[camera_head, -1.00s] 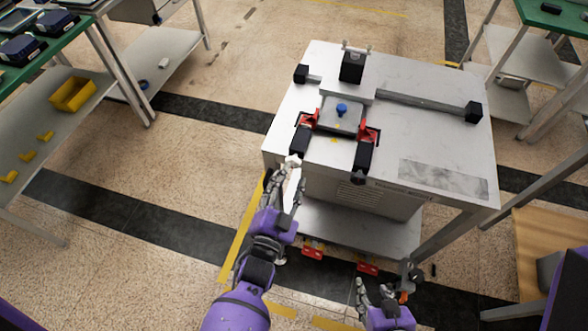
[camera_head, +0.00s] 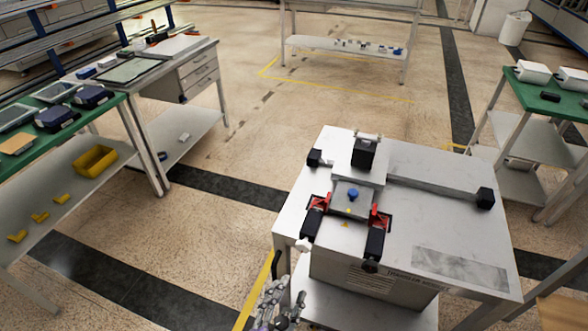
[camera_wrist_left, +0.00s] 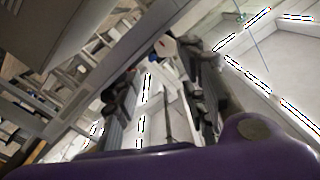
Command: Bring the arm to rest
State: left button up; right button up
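My left gripper (camera_head: 284,293) is at the bottom of the head view, in front of the left front corner of the steel table (camera_head: 450,225). Its fingers are apart with nothing between them. The left wrist view also shows the two dark fingers of my left gripper (camera_wrist_left: 163,85) spread with a gap. My right gripper is out of view. On the table stands a fixture plate (camera_head: 346,201) with a blue knob (camera_head: 353,194) and two red clamps (camera_head: 380,219) with black handles.
A long bar (camera_head: 430,187) with black end blocks lies across the table. At left, a green-topped bench (camera_head: 100,112) carries dark cases, with a yellow bin (camera_head: 95,161) on its lower shelf. Another green-topped bench (camera_head: 540,115) stands at right. Open floor lies between the left bench and the table.

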pick_arm(q)
jog(key=s+a+f+n+g+y, duration=0.45)
jog(key=a+f+n, duration=0.2)
jog(key=a, duration=0.25)
jog(key=s+a+f+n+g+p, duration=0.1)
jog(key=s+a+f+g, duration=0.1)
jog(key=s+a, duration=0.2)
jog(key=s+a+f+n+g+p, duration=0.1)
jog(key=s+a, duration=0.3)
jog(key=s, duration=0.5)
jog(key=shift+f+n+g+y, duration=0.35)
jog(key=shift+f+g, duration=0.15)
jog(key=shift+g, duration=0.05)
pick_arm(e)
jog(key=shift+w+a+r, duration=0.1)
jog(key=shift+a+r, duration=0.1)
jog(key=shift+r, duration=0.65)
pick_arm(q)
jog(key=shift+s, duration=0.1)
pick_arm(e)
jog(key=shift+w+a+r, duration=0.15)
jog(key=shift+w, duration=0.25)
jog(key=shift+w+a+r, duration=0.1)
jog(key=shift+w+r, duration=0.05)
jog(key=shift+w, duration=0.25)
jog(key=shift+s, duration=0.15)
